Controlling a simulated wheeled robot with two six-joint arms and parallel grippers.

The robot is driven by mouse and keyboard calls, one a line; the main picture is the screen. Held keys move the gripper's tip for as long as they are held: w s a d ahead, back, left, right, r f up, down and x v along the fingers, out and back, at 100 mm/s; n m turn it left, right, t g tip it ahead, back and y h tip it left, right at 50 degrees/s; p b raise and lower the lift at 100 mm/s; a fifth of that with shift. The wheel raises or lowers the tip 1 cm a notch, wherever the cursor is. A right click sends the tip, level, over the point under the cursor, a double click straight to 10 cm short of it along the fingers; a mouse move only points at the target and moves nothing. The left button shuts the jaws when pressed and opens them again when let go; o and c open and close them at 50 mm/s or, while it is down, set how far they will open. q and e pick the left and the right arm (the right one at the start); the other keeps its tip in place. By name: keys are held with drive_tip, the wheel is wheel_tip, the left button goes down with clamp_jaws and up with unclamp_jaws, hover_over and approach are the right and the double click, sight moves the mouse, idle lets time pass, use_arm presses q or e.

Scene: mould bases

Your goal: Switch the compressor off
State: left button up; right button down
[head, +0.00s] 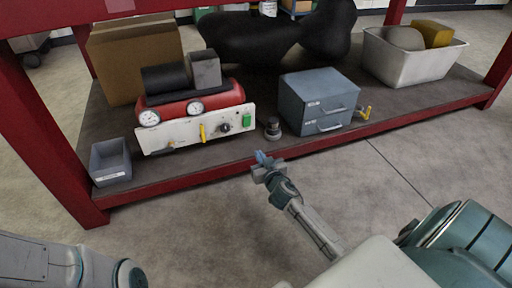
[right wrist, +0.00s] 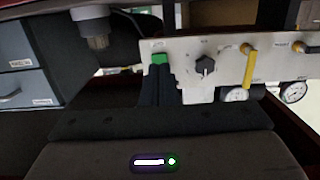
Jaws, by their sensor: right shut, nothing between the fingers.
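The compressor (head: 195,104) stands on the low shelf, with a red tank, black motor, two gauges and a white front panel (head: 175,139). A green switch (head: 247,120) is at the panel's right end in the head view. It also shows in the right wrist view (right wrist: 159,58), where the panel appears upside down. My right gripper (head: 262,157) is shut and empty, in front of the shelf edge, below and right of the switch. In the right wrist view its fingers (right wrist: 160,72) overlap the switch's lower part; contact cannot be told. My left gripper is out of view.
A black knob (head: 224,128) and yellow lever (head: 203,132) are beside the switch. A small dark round object (head: 273,128) and a grey drawer cabinet (head: 318,101) stand to the right. A grey bin (head: 110,162) is left. The red shelf frame (head: 200,177) crosses in front.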

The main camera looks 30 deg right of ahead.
drive_tip(key=shift+s+a+f, duration=0.15)
drive_tip(key=shift+s+a, duration=0.05)
drive_tip(key=shift+s, duration=0.8)
